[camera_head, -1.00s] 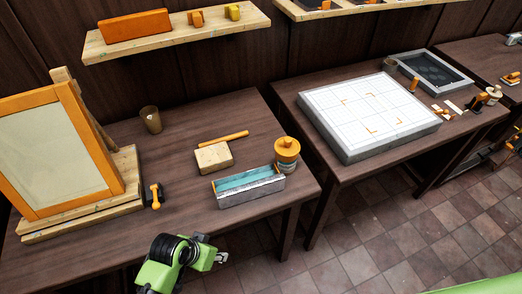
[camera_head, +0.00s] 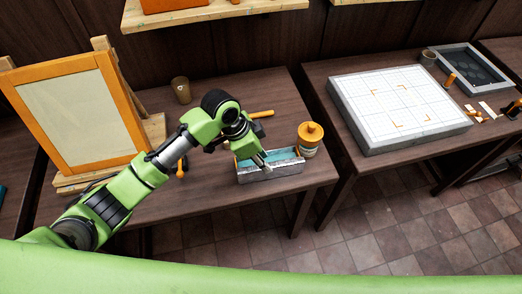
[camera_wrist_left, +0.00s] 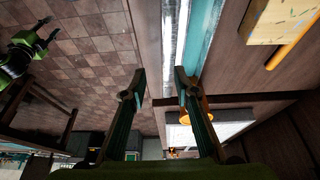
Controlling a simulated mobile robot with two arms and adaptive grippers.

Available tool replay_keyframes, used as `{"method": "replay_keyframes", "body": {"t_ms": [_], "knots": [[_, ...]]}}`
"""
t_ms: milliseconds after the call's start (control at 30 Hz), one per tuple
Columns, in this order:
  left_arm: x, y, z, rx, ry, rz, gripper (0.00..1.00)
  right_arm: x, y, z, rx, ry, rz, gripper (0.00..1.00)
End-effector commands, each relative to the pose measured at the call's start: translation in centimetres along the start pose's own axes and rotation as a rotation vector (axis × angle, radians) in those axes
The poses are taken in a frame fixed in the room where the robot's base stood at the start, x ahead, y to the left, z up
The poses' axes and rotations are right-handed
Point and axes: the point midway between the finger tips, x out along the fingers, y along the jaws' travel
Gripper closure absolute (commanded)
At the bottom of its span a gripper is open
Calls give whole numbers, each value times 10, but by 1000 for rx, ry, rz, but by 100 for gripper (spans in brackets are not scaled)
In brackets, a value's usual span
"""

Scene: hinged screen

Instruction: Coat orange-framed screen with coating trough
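The orange-framed screen (camera_head: 80,118) leans upright on a wooden stand at the left of the near table. The coating trough (camera_head: 272,174), silver outside and teal inside, sits near the table's front edge. My left gripper (camera_head: 264,164) is over the trough. In the left wrist view its fingers (camera_wrist_left: 160,74) are apart, on either side of the trough's silver long wall (camera_wrist_left: 170,30) in the picture. Nothing is clamped; I cannot tell whether they touch it. A green gripper, apparently my right (camera_wrist_left: 46,32), shows at the upper left of that view with its fingers apart, above the floor.
An orange-lidded jar (camera_head: 310,138) stands close to the trough's right end. A brown cup (camera_head: 181,90) stands at the back. An orange rod (camera_head: 262,114) lies behind the arm. A gridded white board (camera_head: 400,108) fills much of the second table.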

Motion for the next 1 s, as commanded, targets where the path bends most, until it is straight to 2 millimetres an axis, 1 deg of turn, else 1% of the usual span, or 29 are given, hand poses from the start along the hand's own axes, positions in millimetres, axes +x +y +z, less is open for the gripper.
{"method": "replay_keyframes", "body": {"t_ms": [33,100,267,367,467,500,600,933,967,1000], "knots": [[-6,-8,-2,17,-10,-2,72,-1,1,0,-1,-1,1,66],[-10,-13,-3,33,-18,1,72,-2,2,0,-1,-1,2,66],[-9,-16,-3,44,-26,7,72,-2,2,0,-1,-1,2,66],[0,-15,-3,44,-25,8,72,-2,2,0,-1,-1,2,66],[12,-14,-2,43,-25,9,72,-2,1,0,-1,-1,1,66],[22,-15,-1,44,-24,8,72,6,1,1,-1,-1,1,66],[39,-15,0,45,-23,7,72,23,0,2,-1,0,1,66],[72,-15,0,44,-24,4,72,57,-5,4,2,1,-4,66],[70,-15,0,44,-24,3,75,55,-5,4,2,1,-5,66],[66,-15,-2,44,-24,3,85,51,-6,4,2,1,-6,66]]}}
